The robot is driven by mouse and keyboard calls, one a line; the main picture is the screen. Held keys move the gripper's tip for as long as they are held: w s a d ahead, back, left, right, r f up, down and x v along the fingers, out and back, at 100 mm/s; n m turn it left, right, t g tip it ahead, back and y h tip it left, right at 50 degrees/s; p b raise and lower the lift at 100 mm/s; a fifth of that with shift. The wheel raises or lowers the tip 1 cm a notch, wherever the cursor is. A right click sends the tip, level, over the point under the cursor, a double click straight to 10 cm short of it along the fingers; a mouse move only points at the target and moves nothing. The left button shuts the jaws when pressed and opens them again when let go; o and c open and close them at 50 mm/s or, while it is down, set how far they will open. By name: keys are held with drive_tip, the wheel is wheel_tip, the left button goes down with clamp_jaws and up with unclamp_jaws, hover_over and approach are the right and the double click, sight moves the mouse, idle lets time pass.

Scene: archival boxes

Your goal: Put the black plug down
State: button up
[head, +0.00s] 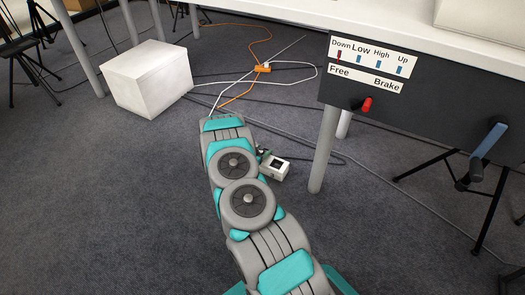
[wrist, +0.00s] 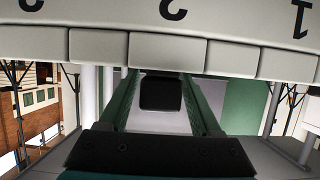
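The black plug (wrist: 160,93) shows in the wrist view as a dark block with rounded corners. It fills most of the gap between the far ends of the two green fingers of my gripper (wrist: 160,100), which look closed on it. A pale surface shows around and below it.
A white box (head: 148,78) stands on the carpet at the left. An orange power block (head: 263,68) and cables lie beyond my arm. A table leg (head: 325,150) and a black control panel (head: 420,105) with a red lever are at the right. The carpet (head: 110,210) is clear at lower left.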

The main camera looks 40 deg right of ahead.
drive_tip(key=shift+o, duration=0.5)
